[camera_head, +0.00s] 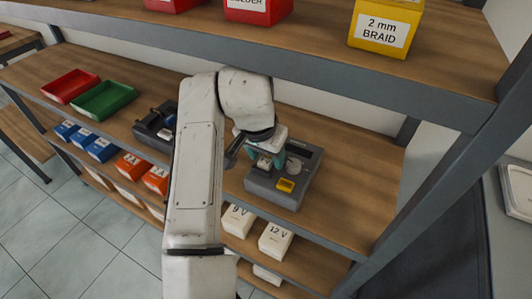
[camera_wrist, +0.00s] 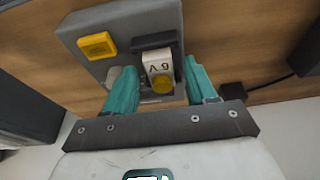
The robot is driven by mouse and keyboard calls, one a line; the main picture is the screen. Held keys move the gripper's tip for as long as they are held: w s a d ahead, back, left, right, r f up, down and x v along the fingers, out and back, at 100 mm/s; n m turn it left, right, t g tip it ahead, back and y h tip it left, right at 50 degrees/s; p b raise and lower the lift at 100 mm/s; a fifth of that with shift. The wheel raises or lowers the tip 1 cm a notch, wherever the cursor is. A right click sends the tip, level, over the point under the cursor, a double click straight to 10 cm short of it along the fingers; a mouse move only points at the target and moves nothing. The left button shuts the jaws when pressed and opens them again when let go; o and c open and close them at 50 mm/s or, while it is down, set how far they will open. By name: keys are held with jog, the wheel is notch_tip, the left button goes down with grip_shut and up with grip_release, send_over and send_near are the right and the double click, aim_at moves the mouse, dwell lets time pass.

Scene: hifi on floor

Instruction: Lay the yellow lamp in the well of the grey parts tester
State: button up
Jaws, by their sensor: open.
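The grey parts tester (camera_head: 262,187) stands on the middle shelf, with a yellow button at its front and a round knob. It also shows in the wrist view (camera_wrist: 92,18). A lamp with a white body marked 6 V (camera_wrist: 157,63) and a yellow dome (camera_wrist: 162,86) is at the tester, beside a dark bar. My gripper (camera_wrist: 163,76) is open, with one teal finger on each side of the lamp. Gaps show between the fingers and the lamp. I cannot tell how deep the lamp sits in the well. In the head view my gripper (camera_head: 265,157) is over the tester, partly hidden by my arm.
A dark device (camera_head: 155,128) stands left of my arm, partly hidden. Red (camera_head: 70,86) and green (camera_head: 104,100) trays lie farther left. An upper shelf (camera_head: 310,45) with bins overhangs the back. The shelf is clear right of the tester. Labelled boxes (camera_head: 276,240) stand below.

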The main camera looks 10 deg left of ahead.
jog(key=shift+r, duration=0.25)
jog(key=s+a+b, duration=0.2)
jog(key=s+a, duration=0.2)
jog(key=s, duration=0.7)
jog(key=shift+s+a+r, duration=0.15)
jog(key=shift+s+r, duration=0.15)
jog(key=shift+r, duration=0.15)
